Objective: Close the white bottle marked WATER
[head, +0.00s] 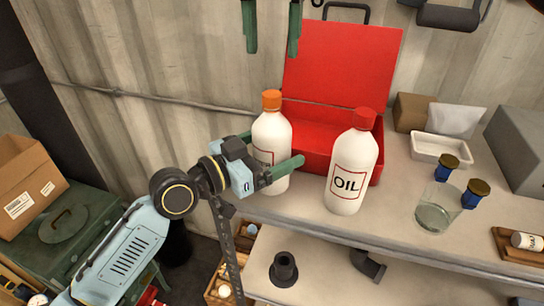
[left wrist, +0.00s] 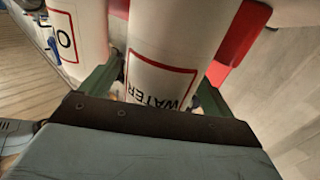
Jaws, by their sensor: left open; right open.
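The white WATER bottle (head: 272,130) stands upright near the shelf's left edge, with an orange cap (head: 271,99) on its top. I cannot tell how tight the cap sits. Its label, WATER, reads upside down in the left wrist view (left wrist: 160,85); in the head view my gripper mostly hides it. My left gripper (head: 277,155) is open, its green fingers on either side of the bottle's body; I cannot tell whether they touch it. My right gripper (head: 272,50) is open and empty, pointing down above and behind the bottle in the picture.
A white OIL bottle (head: 350,175) with a red cap stands close to the right of the WATER bottle. An open red toolbox (head: 340,65) is behind both.

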